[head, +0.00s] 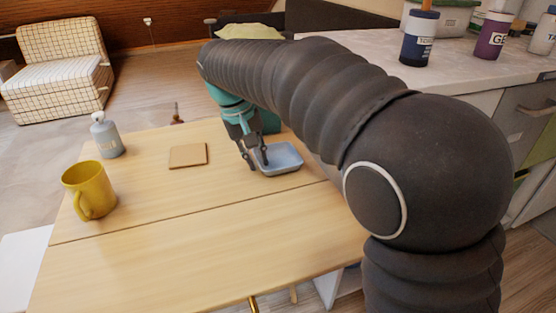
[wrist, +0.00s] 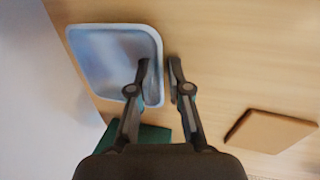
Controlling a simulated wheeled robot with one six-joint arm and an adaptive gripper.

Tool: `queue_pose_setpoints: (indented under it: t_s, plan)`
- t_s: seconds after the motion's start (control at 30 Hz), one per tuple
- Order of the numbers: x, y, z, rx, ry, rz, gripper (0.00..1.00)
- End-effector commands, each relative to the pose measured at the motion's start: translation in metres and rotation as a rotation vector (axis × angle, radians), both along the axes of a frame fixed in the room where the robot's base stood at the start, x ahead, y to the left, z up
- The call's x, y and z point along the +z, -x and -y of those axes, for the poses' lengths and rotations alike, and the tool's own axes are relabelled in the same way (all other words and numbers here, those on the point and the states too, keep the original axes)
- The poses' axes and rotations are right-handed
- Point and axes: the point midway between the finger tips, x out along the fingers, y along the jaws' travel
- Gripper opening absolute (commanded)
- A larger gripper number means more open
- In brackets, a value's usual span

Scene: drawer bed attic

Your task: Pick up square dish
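The square dish (head: 281,159) is a pale blue-grey shallow dish on the wooden table, right of centre in the head view. In the wrist view the dish (wrist: 108,55) lies at the upper left. My gripper (head: 258,166) is at the dish's left side, pointing down. In the wrist view my gripper (wrist: 159,80) has its fingers slightly apart, one over the inside of the dish and one outside. The dish's right wall stands between the fingers. A thin gap shows beside the outer finger, so it does not look clamped.
A square brown board (head: 188,155) lies left of the dish. A yellow mug (head: 89,190) and a grey bottle (head: 106,137) stand at the table's left. A dark green object (wrist: 140,138) is partly hidden behind my gripper. The front of the table (head: 200,245) is clear.

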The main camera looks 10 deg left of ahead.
Motion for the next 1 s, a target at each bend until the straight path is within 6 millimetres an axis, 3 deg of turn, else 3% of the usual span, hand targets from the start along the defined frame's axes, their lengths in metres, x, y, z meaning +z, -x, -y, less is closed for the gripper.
queue_pose_setpoints:
  t_s: [0.17, 0.23, 0.27, 0.73, 1.0]
  plan:
    - [-0.002, 0.0, 0.0, 0.0, 0.001, -0.001, 0.18]
    - [-0.002, 0.0, 0.0, 0.0, 0.001, -0.001, 0.03]
    - [-0.002, 0.0, 0.0, 0.0, 0.001, -0.001, 0.0]
    - [0.001, 0.0, 0.0, 0.0, -0.001, 0.001, 0.0]
    - [0.03, 0.0, 0.0, 0.0, -0.001, 0.001, 0.0]
